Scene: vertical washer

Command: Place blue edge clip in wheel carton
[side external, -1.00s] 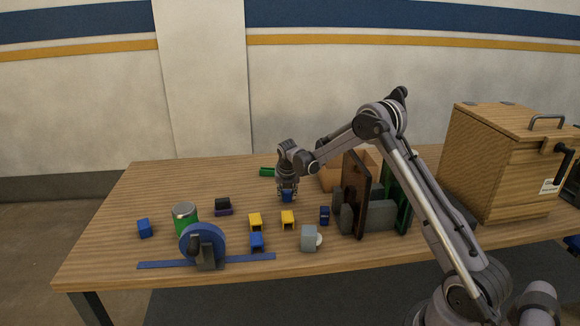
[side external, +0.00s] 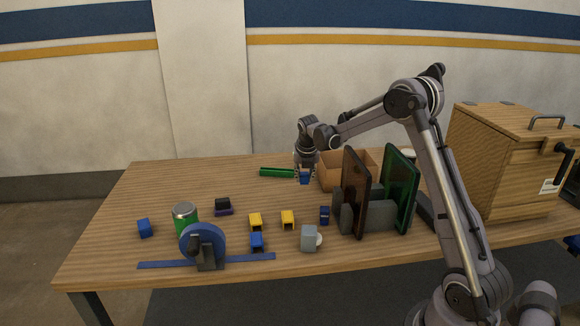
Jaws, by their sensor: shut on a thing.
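My gripper (side external: 305,172) is shut on a blue edge clip (side external: 305,179). It holds the clip above the back of the table, just left of an open brown carton (side external: 330,186). I take this box to be the wheel carton; its right part is hidden behind the dark panels, and its inside is not clearly seen. Other blue clips stand on the table: one at the far left (side external: 144,228), one at the front middle (side external: 257,242) and a darker one (side external: 324,215) near the panels.
A brown panel (side external: 355,195) and a green panel (side external: 400,190) stand upright in a grey holder, right of and in front of the carton. A green bar (side external: 277,173) lies left of the gripper. Yellow clips (side external: 287,219), a green can (side external: 185,218) and a blue wheel (side external: 203,243) stand further forward.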

